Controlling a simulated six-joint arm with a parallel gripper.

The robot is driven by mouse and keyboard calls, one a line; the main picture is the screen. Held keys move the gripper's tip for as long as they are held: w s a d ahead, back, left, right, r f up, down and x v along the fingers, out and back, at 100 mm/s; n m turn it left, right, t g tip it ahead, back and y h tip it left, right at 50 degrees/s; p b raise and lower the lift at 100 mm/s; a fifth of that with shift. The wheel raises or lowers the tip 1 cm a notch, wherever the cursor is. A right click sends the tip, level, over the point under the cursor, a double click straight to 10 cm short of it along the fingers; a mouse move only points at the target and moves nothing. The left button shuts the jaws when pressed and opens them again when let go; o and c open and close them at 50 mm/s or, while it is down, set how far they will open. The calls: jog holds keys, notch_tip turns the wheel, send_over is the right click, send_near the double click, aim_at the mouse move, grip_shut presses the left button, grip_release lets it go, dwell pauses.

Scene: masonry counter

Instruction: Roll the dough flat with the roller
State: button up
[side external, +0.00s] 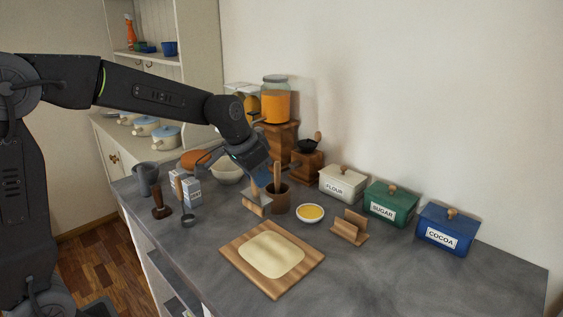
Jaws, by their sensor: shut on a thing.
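The dough (272,254) is a pale, flat rounded slab on a wooden board (247,273) at the front of the counter. My gripper (260,187) is shut on the roller (254,209), which has a light wooden cylinder at its lower end. The roller is behind the board and above the counter, apart from the dough. The gripper's fingers are small and partly hidden at this angle, and so is the roller's handle.
A brown utensil pot (280,203) stands right beside the roller. A bowl of yellow liquid (311,213) and an empty-looking wooden stand (349,228) are behind the board. Flour (341,184), sugar (390,204) and cocoa (446,230) boxes line the wall. The front right counter is clear.

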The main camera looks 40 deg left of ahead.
aim_at(251, 205)
jog(key=shift+s+f, duration=0.3)
jog(key=shift+s, duration=0.5)
jog(key=shift+s+f, duration=0.1)
jog(key=shift+f, duration=3.7)
jog(key=shift+d+f, duration=0.15)
jog(key=shift+d, duration=0.1)
jog(key=shift+d+f, duration=0.15)
jog(key=shift+d, duration=1.8)
grip_shut()
jog(key=shift+d, duration=2.95)
jog(key=shift+w+d, duration=0.35)
jog(key=shift+w, duration=0.1)
jog(key=shift+w+a, duration=0.2)
jog(key=shift+a, duration=5.35)
jog(key=shift+w, duration=0.25)
jog(key=shift+w+d, duration=0.15)
jog(key=shift+w, duration=0.15)
jog(key=shift+d, duration=5.45)
notch_tip(251, 205, up, 8)
